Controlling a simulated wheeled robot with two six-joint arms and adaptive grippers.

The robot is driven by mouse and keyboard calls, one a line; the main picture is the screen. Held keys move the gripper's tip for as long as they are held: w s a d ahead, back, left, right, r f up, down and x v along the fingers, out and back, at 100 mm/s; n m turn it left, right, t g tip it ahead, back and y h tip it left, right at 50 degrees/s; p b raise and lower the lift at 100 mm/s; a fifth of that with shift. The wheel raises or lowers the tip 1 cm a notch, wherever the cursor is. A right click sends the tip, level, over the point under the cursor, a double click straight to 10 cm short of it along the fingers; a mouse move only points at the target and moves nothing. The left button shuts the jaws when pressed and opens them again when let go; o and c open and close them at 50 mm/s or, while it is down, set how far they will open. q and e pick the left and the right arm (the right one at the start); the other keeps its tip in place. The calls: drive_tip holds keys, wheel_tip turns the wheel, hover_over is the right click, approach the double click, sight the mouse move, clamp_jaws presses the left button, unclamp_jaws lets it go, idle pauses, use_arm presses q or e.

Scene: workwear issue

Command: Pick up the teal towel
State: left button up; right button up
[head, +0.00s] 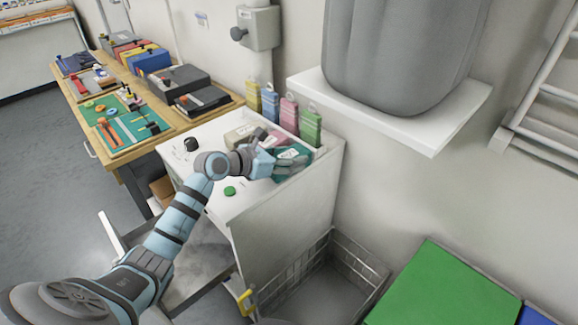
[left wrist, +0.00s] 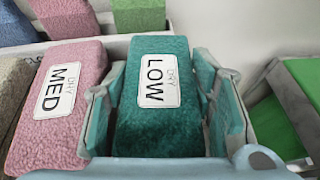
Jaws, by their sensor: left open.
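The teal towel (left wrist: 158,120) is a folded block with a white label reading DRY LOW, seen in the left wrist view. It also shows in the head view (head: 297,152) at the right end of a row on the white cabinet top. My left gripper (head: 272,163) is at the towel, partly covering it. In the left wrist view the open fingers (left wrist: 160,112) stand on either side of the towel. I cannot tell if they touch it. My right gripper is not in view.
A pink towel (left wrist: 72,95) labelled DRY MED lies close beside the left finger. Yellow, blue, pink and green upright packs (head: 310,124) stand behind the row. A grey bin on a white wall shelf (head: 440,130) overhangs at the right. A wire basket (head: 350,262) is below.

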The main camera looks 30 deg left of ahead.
use_arm(q)
drive_tip(key=shift+r, duration=0.1)
drive_tip(key=c, duration=0.9)
